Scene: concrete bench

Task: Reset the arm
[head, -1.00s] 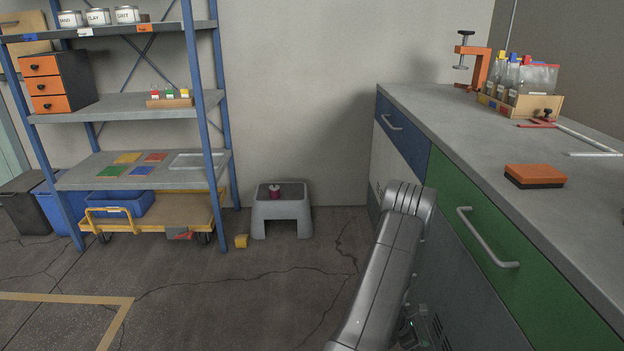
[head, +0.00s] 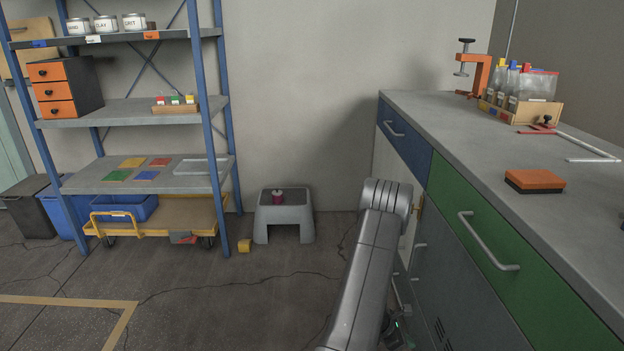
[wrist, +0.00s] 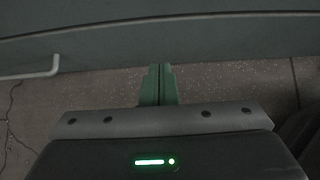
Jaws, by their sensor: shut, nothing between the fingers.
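My gripper (wrist: 160,72) shows in the wrist view with its two green fingers pressed together and nothing between them. It points over the concrete floor toward a grey cabinet face (wrist: 200,42), and I see no contact with it. In the head view my arm rises at the lower middle, in front of the bench's lower doors. The gripper itself is mostly hidden at the bottom edge there.
The bench (head: 440,125) with blue and green drawers stands close on the right; an orange block (head: 535,180) lies on it. A grey step stool (head: 283,222), a yellow cube (head: 244,246) and a shelf rack (head: 190,182) stand left. Floor between is clear.

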